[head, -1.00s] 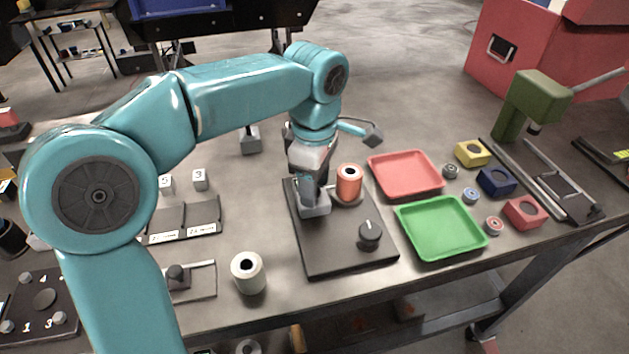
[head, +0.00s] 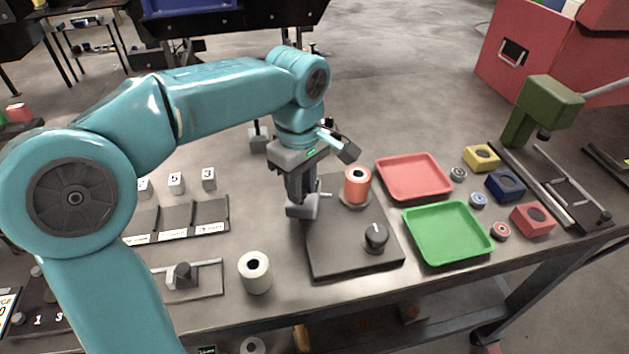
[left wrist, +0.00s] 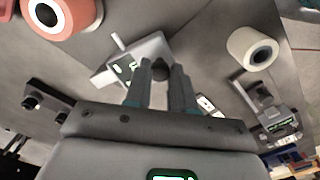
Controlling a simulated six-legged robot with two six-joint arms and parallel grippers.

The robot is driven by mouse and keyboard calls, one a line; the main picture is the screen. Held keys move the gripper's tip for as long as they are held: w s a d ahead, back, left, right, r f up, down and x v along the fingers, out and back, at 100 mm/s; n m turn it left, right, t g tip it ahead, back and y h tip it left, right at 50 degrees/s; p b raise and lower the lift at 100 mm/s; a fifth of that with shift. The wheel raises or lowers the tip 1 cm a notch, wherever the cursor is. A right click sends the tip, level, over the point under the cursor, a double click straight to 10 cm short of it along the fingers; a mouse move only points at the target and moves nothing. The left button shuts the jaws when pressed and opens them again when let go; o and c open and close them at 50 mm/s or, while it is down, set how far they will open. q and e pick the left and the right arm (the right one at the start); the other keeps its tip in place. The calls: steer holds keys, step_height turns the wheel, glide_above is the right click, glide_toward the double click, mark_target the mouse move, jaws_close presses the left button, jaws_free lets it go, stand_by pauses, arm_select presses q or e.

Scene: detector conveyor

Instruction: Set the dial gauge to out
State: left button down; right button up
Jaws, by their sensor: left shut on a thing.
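The dial gauge is a small grey block (head: 302,208) with a thin light spindle that points toward an orange roll (head: 356,188). It sits at the left edge of a dark base plate (head: 345,255), with a visible gap between the spindle tip and the roll. My left gripper (head: 301,192) points down onto the gauge from above. In the left wrist view, the left gripper's fingers (left wrist: 161,75) are closed around a dark knob on the gauge block (left wrist: 148,50), which has small green-lit marks. The fingers hide part of the gauge. My right gripper is out of view.
A black knob (head: 376,237) stands on the plate's front right. A white roll (head: 255,272) stands left of the plate. A red tray (head: 414,176) and a green tray (head: 447,232) lie to the right. A green press (head: 541,108) stands farther right.

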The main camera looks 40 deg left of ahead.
arm_select(q)
steer(key=shift+s+a+m+p, duration=0.2)
steer(key=shift+a+m+p, duration=0.1)
steer(key=shift+a+m, duration=0.6)
steer(key=shift+s+a+m+p, duration=0.25)
steer(key=shift+a+m, duration=0.6)
steer(key=shift+m, duration=0.1)
steer(key=shift+s+a+m+p, duration=0.2)
steer(key=shift+a+m+p, duration=0.1)
steer(key=shift+a+m, duration=0.6)
steer(key=c, duration=0.9)
jaws_free()
steer(key=shift+a, duration=0.1)
steer(key=shift+c, duration=0.2)
step_height(320, 180, up, 16)
steer(key=p, duration=0.3)
steer(key=shift+r, duration=0.2)
